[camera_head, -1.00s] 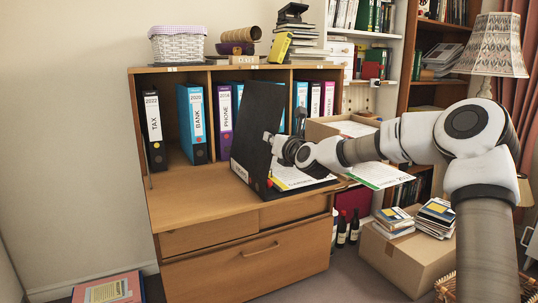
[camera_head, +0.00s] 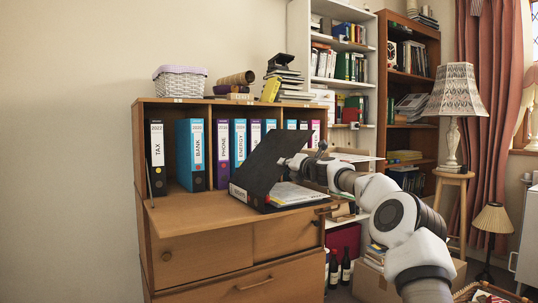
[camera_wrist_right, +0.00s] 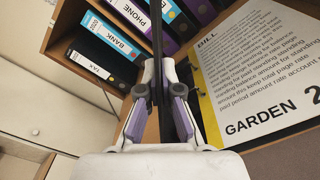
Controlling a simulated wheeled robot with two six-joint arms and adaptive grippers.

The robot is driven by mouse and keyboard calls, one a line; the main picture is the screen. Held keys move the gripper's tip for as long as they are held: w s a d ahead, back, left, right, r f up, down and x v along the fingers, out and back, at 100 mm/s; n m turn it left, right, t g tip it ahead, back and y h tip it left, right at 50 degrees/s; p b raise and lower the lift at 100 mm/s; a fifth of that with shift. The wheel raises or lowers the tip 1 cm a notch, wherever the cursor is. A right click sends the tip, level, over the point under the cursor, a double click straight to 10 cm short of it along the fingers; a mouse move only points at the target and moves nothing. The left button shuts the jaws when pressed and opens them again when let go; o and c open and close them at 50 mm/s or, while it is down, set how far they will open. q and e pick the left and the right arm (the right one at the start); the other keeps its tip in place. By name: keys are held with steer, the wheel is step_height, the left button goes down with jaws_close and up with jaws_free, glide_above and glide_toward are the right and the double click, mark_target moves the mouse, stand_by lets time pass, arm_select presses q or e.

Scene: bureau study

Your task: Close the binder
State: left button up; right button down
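The black binder (camera_head: 270,165) lies open on the bureau's desk board, its spine toward the left. Its cover is raised and leans to the right over the white pages (camera_head: 297,194). My right gripper (camera_head: 301,162) is at the cover's right edge. In the right wrist view, the thin black cover (camera_wrist_right: 157,30) runs between the two purple-padded fingers (camera_wrist_right: 160,85), which look closed on it. A page headed "BILL" and "GARDEN" (camera_wrist_right: 255,70) shows to the right of the fingers. My left gripper is out of view.
Several upright binders, such as the blue BANK one (camera_head: 190,155), stand in the bureau compartments behind. The desk board (camera_head: 185,215) is clear at the left. A cardboard box (camera_head: 370,285) stands on the floor at the right, and a lamp (camera_head: 455,100) stands behind.

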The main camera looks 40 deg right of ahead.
mark_target(295, 199)
steer(key=shift+s+d+m, duration=0.1)
steer(key=shift+d+m, duration=0.05)
steer(key=shift+m, duration=0.35)
steer(key=d+f+m+p, duration=0.1)
steer(key=d+f, duration=0.1)
steer(key=shift+s+f+m+p, duration=0.1)
steer(key=shift+f+m+p, duration=0.2)
steer(key=shift+m+p, duration=0.1)
steer(key=shift+d+f+m, duration=0.2)
steer(key=shift+f+m, duration=0.15)
steer(key=shift+m, duration=0.15)
steer(key=f+m, duration=0.1)
steer(key=f+m+p, duration=0.1)
steer(key=d+f+m+p, duration=0.1)
steer(key=shift+s+d+f, duration=0.1)
steer(key=shift+s+f, duration=0.15)
steer(key=shift+f, duration=0.05)
arm_select(q)
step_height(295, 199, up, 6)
steer(key=shift+p, duration=0.45)
arm_select(e)
steer(key=shift+d+f+m, duration=0.1)
steer(key=shift+f+m, duration=1.2)
steer(key=shift+f, duration=0.05)
steer(key=shift+f, duration=0.1)
steer(key=c, duration=1.7)
jaws_free()
steer(key=shift+o, duration=0.2)
